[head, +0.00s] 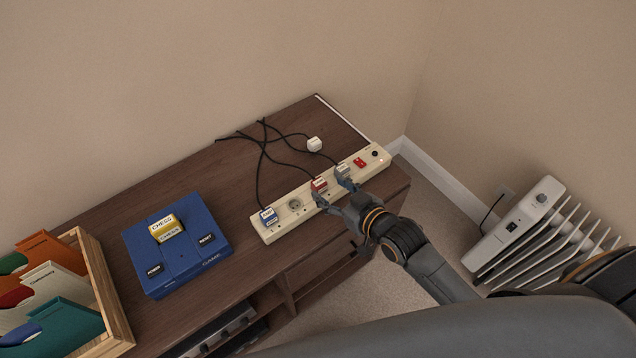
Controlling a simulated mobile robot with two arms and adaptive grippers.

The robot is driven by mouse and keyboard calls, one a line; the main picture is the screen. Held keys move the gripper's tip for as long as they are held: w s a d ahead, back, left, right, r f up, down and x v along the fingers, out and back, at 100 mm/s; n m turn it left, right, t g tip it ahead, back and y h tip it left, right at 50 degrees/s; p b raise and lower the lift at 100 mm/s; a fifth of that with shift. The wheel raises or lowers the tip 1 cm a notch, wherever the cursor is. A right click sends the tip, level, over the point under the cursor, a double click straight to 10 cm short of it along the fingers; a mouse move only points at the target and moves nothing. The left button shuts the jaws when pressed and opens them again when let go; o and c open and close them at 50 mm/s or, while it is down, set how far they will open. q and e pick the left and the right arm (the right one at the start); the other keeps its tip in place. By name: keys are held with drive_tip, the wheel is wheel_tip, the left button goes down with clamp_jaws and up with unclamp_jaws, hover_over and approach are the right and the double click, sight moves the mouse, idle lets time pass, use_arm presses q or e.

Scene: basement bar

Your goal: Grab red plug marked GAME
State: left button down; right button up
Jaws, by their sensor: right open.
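A red plug (319,185) with a small white label sits in the cream power strip (283,226) on the brown cabinet; the label is too small to read. My right gripper (333,194) is open at the strip's front edge. One fingertip is by the red plug and the other by the grey plug (342,171). I cannot tell whether either finger touches a plug. A blue-and-white plug (268,215) sits at the strip's left end. My left gripper is not in view.
A white plug (314,144) lies loose behind the strip among black cables. A blue game console (190,262) with a yellow CHESS cartridge (163,226) stands to the left. A white radiator (513,228) stands on the floor at right.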

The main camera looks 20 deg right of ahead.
sight(319, 182)
drive_tip(key=x, duration=0.3)
drive_tip(key=p+x, duration=0.1)
drive_tip(key=x, duration=0.1)
drive_tip(key=shift+w+a+r, duration=0.15)
drive_tip(key=shift+a+r, duration=0.05)
drive_tip(key=shift+a, duration=0.1)
drive_tip(key=shift+d+r, duration=0.1)
drive_tip(key=shift+c, duration=1)
clamp_jaws()
